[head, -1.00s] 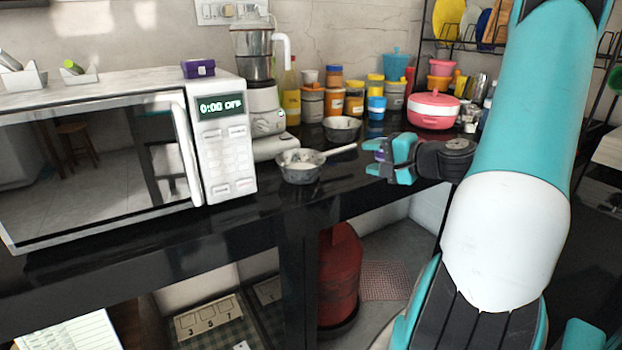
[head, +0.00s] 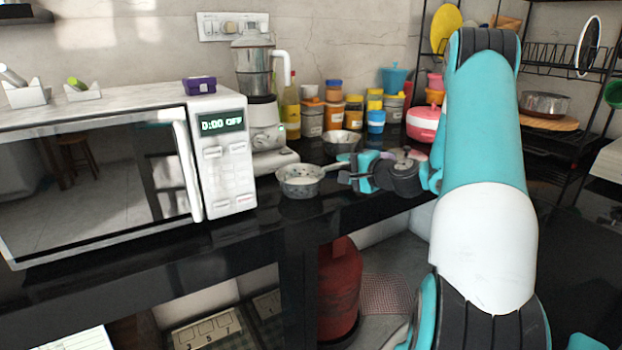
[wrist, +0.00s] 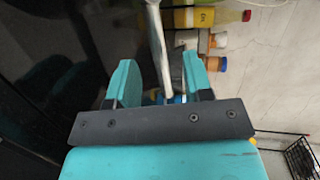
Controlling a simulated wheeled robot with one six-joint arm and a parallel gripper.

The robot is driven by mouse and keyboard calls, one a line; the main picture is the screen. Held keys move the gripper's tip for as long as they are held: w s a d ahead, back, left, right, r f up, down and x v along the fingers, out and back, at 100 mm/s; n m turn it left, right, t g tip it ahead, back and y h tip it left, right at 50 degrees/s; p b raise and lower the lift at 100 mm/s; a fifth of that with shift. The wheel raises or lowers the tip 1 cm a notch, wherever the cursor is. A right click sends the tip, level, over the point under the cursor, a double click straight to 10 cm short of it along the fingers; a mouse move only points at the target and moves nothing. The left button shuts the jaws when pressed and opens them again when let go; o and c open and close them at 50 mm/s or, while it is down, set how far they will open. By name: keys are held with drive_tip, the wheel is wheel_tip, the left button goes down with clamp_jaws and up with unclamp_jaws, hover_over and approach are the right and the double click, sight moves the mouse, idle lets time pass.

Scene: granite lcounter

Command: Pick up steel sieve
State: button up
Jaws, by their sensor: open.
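The steel sieve (head: 300,182) is a round speckled grey bowl with a pale handle. It sits on the black counter in front of the blender, with its handle pointing right towards my gripper. My gripper (head: 354,172) is open at the handle end, with teal fingers. In the wrist view, the pale handle (wrist: 157,40) runs down into the gap between the open fingers of my gripper (wrist: 160,78). The fingers stand apart from it on both sides. The sieve's bowl is out of the wrist view.
A second grey bowl (head: 342,142) stands just behind the sieve. A blender (head: 263,120) and a white microwave (head: 222,150) stand to the left. Several jars and a pink pot (head: 421,124) line the back. The counter's front edge is close.

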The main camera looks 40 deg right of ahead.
sight(337, 166)
drive_tip(key=x, duration=0.4)
drive_tip(key=shift+w+f, duration=0.1)
drive_tip(key=shift+a, duration=0.1)
clamp_jaws()
